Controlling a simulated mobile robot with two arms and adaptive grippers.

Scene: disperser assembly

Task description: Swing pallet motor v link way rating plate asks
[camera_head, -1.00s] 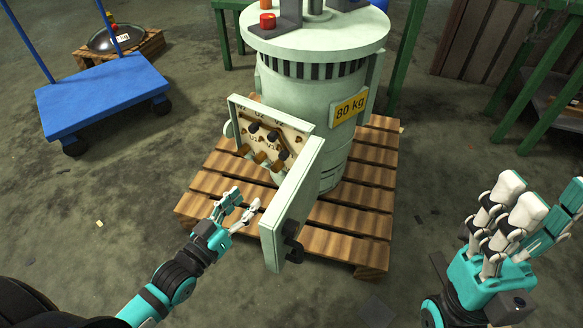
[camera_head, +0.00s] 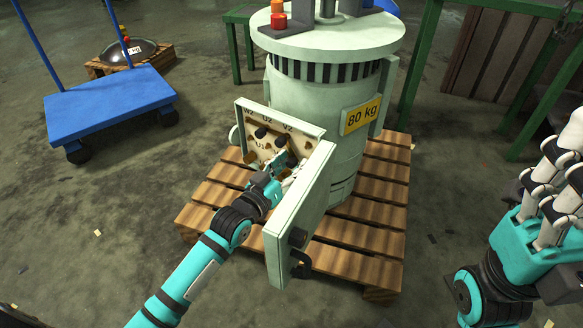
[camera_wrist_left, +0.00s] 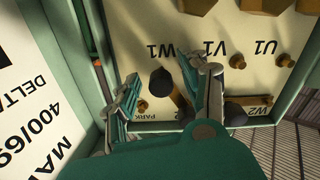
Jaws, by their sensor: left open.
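The pale green motor (camera_head: 312,125) stands on the wooden pallet (camera_head: 222,197). Its terminal box (camera_head: 240,128) is open, with its door (camera_head: 300,205) swung outward. My left gripper (camera_head: 284,170) reaches into the box and hides part of the terminals. In the left wrist view its fingers (camera_wrist_left: 163,92) are apart, either side of a black-knobbed brass link (camera_wrist_left: 162,80) near the W1 mark; contact is unclear. Which link this is, I cannot tell. A rating plate (camera_wrist_left: 30,110) reading DELTA 400/69 is on the door's inside, partly cut off. My right gripper (camera_head: 565,175) is open and empty at the right.
A blue cart (camera_head: 110,97) stands at the left, with a dark bowl-like part (camera_head: 128,52) on a small pallet behind it. Green-legged tables (camera_head: 540,100) stand at the back. The floor in front is clear.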

